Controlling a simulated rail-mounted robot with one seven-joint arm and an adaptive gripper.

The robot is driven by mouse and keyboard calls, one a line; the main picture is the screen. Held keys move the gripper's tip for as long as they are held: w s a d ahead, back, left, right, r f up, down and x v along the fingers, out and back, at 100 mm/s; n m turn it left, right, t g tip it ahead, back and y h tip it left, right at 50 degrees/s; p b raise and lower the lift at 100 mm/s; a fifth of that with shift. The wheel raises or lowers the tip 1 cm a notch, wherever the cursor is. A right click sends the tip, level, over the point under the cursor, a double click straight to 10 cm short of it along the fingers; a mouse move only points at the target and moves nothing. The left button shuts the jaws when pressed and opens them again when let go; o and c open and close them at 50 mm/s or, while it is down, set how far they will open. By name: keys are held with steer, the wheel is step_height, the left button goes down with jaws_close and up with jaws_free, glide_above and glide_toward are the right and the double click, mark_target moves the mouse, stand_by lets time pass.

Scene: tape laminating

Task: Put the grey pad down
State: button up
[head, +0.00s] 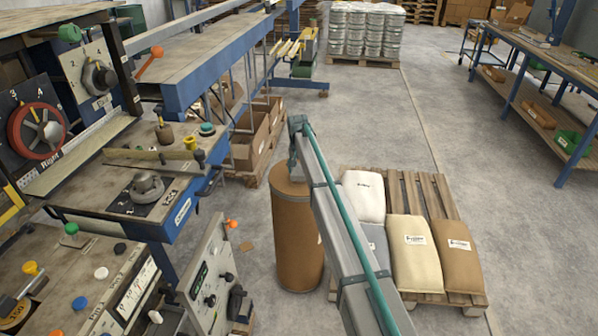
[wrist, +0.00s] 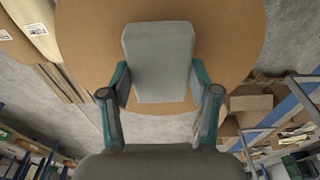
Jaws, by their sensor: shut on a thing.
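The grey pad (wrist: 158,50) is a pale block between the two green-edged fingers of my gripper (wrist: 160,92) in the wrist view. My gripper is shut on it, with a finger against each side. Behind the pad is the round brown top of a drum (wrist: 85,30). The drum (head: 297,240) stands on the floor in the head view, and the end of my arm is over its top. I cannot tell whether the pad touches the drum top. In the head view I cannot make out the pad clearly.
A wooden pallet (head: 440,200) with several filled sacks (head: 415,255) stands right of the drum. A machine with knobs and a control panel (head: 215,272) is on the left. Cardboard boxes (head: 250,140) lie behind the drum.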

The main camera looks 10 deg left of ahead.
mark_target(298, 172)
steer(key=shift+f, duration=0.85)
steer(key=shift+f, duration=0.15)
steer(key=o, duration=1.2)
steer(key=r, duration=0.4)
steer(key=s+r+b, duration=0.1)
steer(key=r, duration=0.7)
steer(key=shift+s+r+b, duration=0.15)
steer(key=shift+s+b, duration=0.1)
steer(key=shift+b, duration=0.05)
